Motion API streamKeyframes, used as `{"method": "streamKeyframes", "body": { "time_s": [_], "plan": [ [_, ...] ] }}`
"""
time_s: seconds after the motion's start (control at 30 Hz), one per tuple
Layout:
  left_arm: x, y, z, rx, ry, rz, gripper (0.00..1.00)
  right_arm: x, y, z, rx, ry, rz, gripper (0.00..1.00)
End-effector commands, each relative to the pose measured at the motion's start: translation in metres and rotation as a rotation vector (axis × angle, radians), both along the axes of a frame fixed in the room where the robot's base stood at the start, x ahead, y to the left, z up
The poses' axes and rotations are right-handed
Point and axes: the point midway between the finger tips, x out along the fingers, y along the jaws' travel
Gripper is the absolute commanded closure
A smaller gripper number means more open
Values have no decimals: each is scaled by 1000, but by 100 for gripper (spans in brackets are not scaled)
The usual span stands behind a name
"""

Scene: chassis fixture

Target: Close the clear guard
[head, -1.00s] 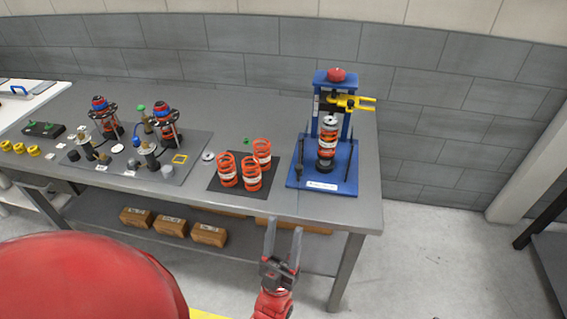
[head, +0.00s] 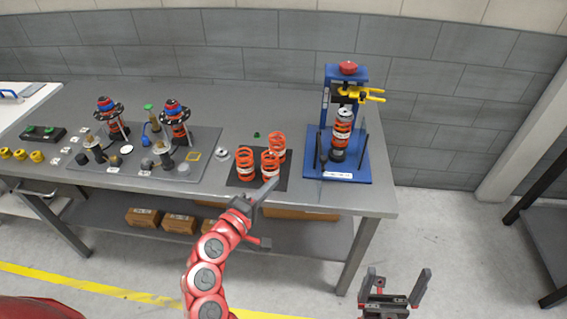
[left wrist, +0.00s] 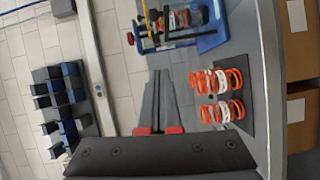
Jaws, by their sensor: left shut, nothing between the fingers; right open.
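The blue fixture (head: 355,172) stands at the right end of the table and holds an upright orange spring unit (head: 342,128). It also shows at the top of the left wrist view (left wrist: 211,40). Dark upright rods stand at its sides. The clear guard is too transparent for me to make out its edges or position surely. My left gripper (head: 270,186) is shut and empty, at the table's front edge by the loose springs, left of the fixture. Its fingers show in the left wrist view (left wrist: 156,98). My right gripper (head: 396,285) is open and empty, low in front of the table.
Three loose orange springs (head: 270,165) stand on a dark mat just left of the fixture, close to my left gripper. A grey mat with assembled units (head: 174,124) lies further left. Boxes (head: 180,224) sit on the lower shelf.

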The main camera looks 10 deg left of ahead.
Motion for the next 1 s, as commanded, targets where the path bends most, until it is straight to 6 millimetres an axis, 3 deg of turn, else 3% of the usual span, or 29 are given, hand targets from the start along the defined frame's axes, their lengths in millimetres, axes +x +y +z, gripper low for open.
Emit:
{"method": "streamKeyframes", "body": {
  "time_s": [0.13, 0.27, 0.8, 1.0],
  "plan": [
    [-9, -12, 7, -22, 14, -70, 100, 0, 0, 2, 0, 0, 0, 0],
    [-3, -18, 9, -25, 16, -80, 100, 0, 0, 6, 0, 0, 0, 0],
    [77, -62, 5, -22, 16, -75, 100, 0, 0, 44, 0, 0, 0, 0],
    [84, -90, 3, -22, 17, -78, 100, 0, 0, 60, 0, 0, 0, 0]
  ]
}}
